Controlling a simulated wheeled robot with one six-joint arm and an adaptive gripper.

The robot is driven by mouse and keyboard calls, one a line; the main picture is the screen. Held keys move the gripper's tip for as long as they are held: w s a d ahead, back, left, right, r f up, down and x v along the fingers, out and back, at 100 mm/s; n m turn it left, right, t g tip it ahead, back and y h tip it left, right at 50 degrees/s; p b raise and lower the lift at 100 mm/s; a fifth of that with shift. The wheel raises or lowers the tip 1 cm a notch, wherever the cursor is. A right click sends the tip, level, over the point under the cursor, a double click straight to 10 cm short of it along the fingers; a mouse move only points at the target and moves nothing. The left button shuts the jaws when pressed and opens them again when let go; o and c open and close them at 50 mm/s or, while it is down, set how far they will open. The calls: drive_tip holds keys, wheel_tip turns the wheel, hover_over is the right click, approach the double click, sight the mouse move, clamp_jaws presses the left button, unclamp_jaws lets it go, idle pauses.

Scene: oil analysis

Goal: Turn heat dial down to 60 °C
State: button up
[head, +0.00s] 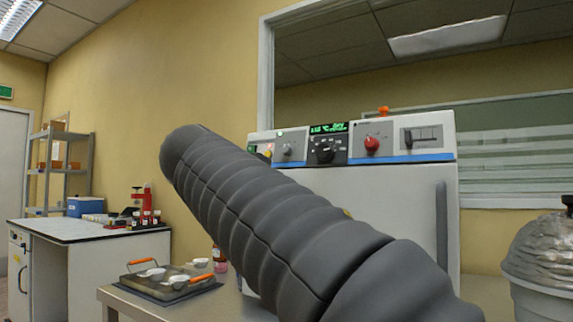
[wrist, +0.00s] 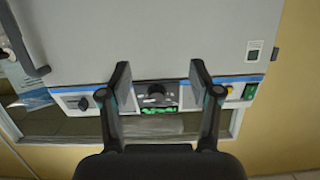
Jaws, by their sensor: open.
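The oven (head: 400,190) is a white cabinet with a control panel along its top. The black heat dial (head: 325,151) sits mid-panel under a green lit display (head: 329,128) that shows a °C reading; its digits are too small to read surely. The wrist view shows the panel upside down, with the dial (wrist: 156,90) and the green display (wrist: 160,110). My gripper (wrist: 160,76) is open and empty, one finger on each side of the dial in that view. I cannot tell whether either finger touches it. In the head view my arm hides the gripper.
A red knob (head: 371,144) and a grey knob (head: 288,152) flank the dial. A green switch (wrist: 249,91) and yellow button (wrist: 229,87) lie at one panel end. A foil-covered bin (head: 540,260) stands right.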

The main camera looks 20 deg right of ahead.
sight(321, 153)
wheel_tip(321, 153, up, 10)
drive_tip(key=a+m+h, duration=0.2)
drive_tip(key=m+h, duration=0.2)
drive_tip(key=m, duration=0.2)
drive_tip(key=x, duration=0.4)
drive_tip(key=p+x, duration=0.1)
drive_tip(key=x, duration=0.8)
drive_tip(key=shift+d+f+p, duration=0.3)
drive_tip(key=shift+d+p, duration=0.05)
drive_tip(key=shift+d, duration=0.1)
drive_tip(key=shift+s, duration=0.1)
drive_tip(key=c, duration=1.1)
